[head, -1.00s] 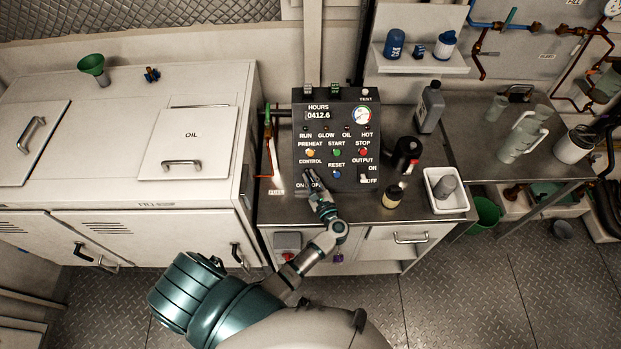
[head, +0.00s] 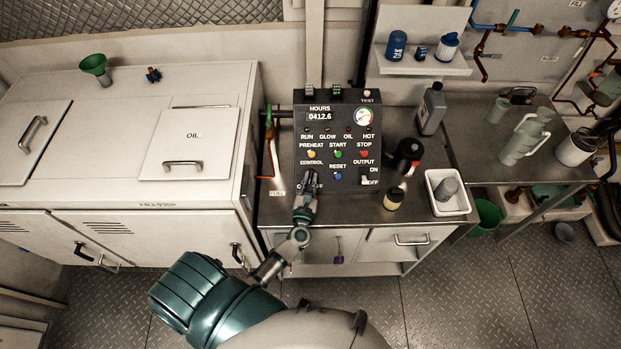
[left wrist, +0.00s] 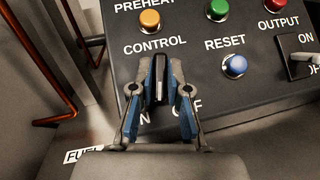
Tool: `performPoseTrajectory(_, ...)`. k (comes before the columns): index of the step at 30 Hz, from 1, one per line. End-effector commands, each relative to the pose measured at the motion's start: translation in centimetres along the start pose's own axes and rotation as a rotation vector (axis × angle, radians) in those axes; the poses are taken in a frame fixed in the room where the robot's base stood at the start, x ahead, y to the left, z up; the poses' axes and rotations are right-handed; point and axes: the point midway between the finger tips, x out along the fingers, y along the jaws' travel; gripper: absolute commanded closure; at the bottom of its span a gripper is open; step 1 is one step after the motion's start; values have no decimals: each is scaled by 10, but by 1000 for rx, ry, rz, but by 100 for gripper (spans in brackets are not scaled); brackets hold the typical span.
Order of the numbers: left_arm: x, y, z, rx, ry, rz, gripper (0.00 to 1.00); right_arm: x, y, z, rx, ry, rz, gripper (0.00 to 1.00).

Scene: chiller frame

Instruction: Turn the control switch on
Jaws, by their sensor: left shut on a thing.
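The dark control panel (head: 335,110) stands upright on the metal bench. The control switch (left wrist: 159,80) is a dark lever below the CONTROL label in the left wrist view. My left gripper (left wrist: 161,66) is shut on this lever, one finger on each side. In the head view, my left gripper (head: 310,178) covers the switch at the panel's lower left. The ON and OFF labels under the switch are partly hidden by the fingers, so I cannot tell its exact setting. My right gripper is not in view.
The blue reset button (left wrist: 234,66) and the output switch (left wrist: 304,63) lie right of the gripper. A black-and-red flask (head: 407,155), a small jar (head: 394,198) and a white tray (head: 461,206) stand right of the panel. A copper pipe (head: 272,155) runs on its left.

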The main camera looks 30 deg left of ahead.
Motion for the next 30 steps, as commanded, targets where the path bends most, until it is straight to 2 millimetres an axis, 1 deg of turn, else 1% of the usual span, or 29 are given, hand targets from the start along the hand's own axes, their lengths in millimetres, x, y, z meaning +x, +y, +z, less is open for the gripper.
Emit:
performPoseTrajectory(1, 2, 2, 6, 27, -8, -27, 100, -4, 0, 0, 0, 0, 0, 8)
performPoseTrajectory(12, 3, 3, 5, 157, -8, -178, 100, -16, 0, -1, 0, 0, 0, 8)
performPoseTrajectory(19, 3, 3, 4, 187, -8, -212, 100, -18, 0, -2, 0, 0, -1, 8)
performPoseTrajectory(30, 3, 3, 4, 192, -8, -216, 100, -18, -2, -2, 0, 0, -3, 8)
